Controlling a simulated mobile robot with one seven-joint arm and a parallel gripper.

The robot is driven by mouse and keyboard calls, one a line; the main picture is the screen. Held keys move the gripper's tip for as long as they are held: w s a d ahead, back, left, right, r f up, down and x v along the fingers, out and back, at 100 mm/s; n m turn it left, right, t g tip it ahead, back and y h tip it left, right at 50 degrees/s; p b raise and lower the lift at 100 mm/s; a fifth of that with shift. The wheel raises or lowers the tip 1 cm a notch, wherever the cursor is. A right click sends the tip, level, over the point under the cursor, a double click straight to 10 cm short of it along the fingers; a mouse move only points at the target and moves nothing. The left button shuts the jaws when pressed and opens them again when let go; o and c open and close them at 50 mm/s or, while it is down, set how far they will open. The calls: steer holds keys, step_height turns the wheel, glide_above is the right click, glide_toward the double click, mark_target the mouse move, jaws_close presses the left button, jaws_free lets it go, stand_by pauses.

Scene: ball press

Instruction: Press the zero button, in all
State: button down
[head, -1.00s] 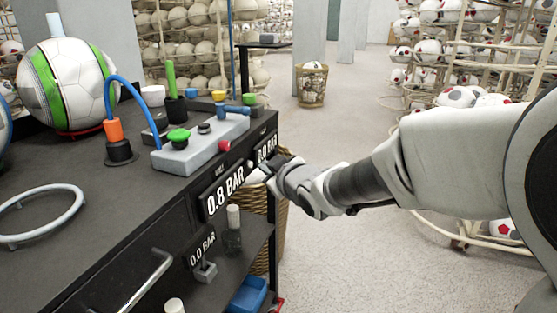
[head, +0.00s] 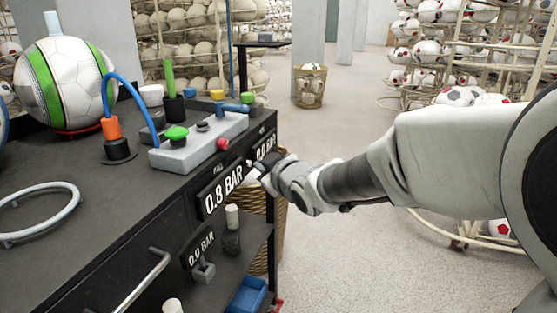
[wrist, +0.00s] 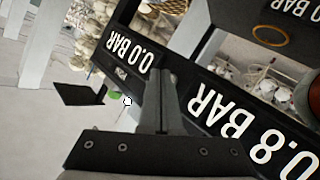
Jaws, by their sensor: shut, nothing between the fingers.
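My gripper (head: 252,173) is shut and empty, its fingertips close to the cart's front panel between two displays. The wrist view shows the shut fingers (wrist: 160,78) overlapping the panel between these displays; I cannot tell if they touch it. One display reads 0.8 BAR (head: 223,188), also in the wrist view (wrist: 237,118). The other reads 0.0 BAR in the wrist view (wrist: 131,49) and is partly hidden in the head view (head: 265,146).
On the cart top (head: 100,210) stand a grey control box (head: 198,146) with a green knob (head: 177,132) and red button (head: 223,143), a hose fitting (head: 113,140) and a striped ball (head: 62,85). A wicker basket (head: 278,215) stands behind my gripper.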

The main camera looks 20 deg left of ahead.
steer(key=shift+a+b, duration=0.4)
steer(key=shift+a, duration=0.05)
stand_by(0.6)
steer(key=shift+d, duration=0.1)
steer(key=shift+d+p, duration=0.5)
steer(key=shift+d, duration=0.25)
steer(key=shift+d, duration=0.1)
steer(key=shift+s+d+p, duration=0.15)
steer(key=shift+d+p, duration=0.5)
steer(key=shift+d, duration=0.6)
steer(key=shift+s+d+p, duration=0.1)
steer(key=shift+d+p, duration=0.5)
steer(key=shift+d, duration=0.6)
